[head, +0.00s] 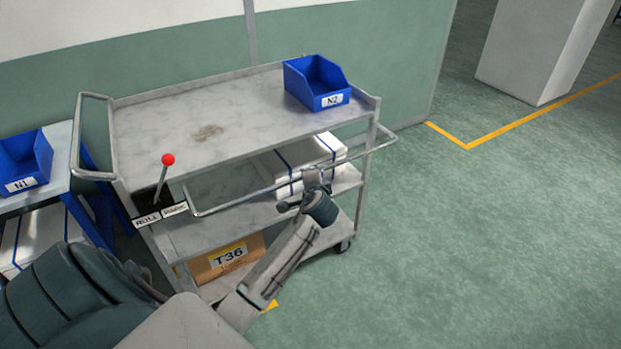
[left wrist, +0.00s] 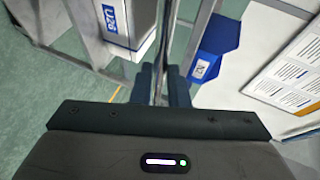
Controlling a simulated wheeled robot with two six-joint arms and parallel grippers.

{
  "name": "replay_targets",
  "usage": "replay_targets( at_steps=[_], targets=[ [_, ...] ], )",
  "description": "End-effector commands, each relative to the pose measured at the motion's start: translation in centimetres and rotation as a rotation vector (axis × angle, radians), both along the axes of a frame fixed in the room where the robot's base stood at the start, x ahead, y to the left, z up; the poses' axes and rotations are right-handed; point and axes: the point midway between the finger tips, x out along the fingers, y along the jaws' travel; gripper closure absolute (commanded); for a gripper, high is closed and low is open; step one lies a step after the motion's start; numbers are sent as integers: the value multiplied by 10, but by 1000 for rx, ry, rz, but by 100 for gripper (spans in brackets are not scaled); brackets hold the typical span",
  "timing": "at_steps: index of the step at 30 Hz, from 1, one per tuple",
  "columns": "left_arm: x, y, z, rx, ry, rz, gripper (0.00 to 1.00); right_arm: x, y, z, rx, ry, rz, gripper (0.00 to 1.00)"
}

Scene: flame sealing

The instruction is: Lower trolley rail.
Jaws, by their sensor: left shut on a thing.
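The grey metal trolley (head: 120,130) stands against the wall with several shelves. Its rail (head: 245,199), a thin metal bar, runs along the front below the top shelf, from the lever end to the right end. My left gripper (head: 312,178) is at the rail, right of its middle, and shut on it. In the left wrist view the fingers (left wrist: 160,88) close around the metal bar (left wrist: 164,45). The exact contact is small and partly hidden by the wrist in the head view. My right gripper is in neither view.
A red-knobbed lever (head: 168,160) rises at the trolley's left end above a ROLL label (head: 147,219). A blue bin N2 (head: 318,84) sits on the top shelf. White packages (head: 290,168) and a T36 carton (head: 228,258) lie below. Floor at right is clear.

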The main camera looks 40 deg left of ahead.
Motion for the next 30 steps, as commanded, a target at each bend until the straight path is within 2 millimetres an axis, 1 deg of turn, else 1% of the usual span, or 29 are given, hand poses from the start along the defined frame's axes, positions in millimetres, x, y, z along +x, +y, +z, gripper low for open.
replay_targets(
  at_steps=[1,2,3,4,14,17,27,30],
  targets=[
    [0,0,0,-1,-1,-1,80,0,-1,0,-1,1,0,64],
    [0,0,0,-1,-1,-1,74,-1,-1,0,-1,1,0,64],
    [0,0,0,-1,-1,-1,66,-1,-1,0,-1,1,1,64],
    [0,0,0,-1,-1,-1,64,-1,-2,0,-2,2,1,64],
    [-2,-3,1,0,-2,0,64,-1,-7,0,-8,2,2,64],
    [-10,-10,4,-2,-3,-1,64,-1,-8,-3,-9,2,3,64],
    [-55,-54,24,-6,0,0,64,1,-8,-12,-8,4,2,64],
    [-65,-63,29,-4,0,0,64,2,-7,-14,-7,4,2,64]
  ],
)
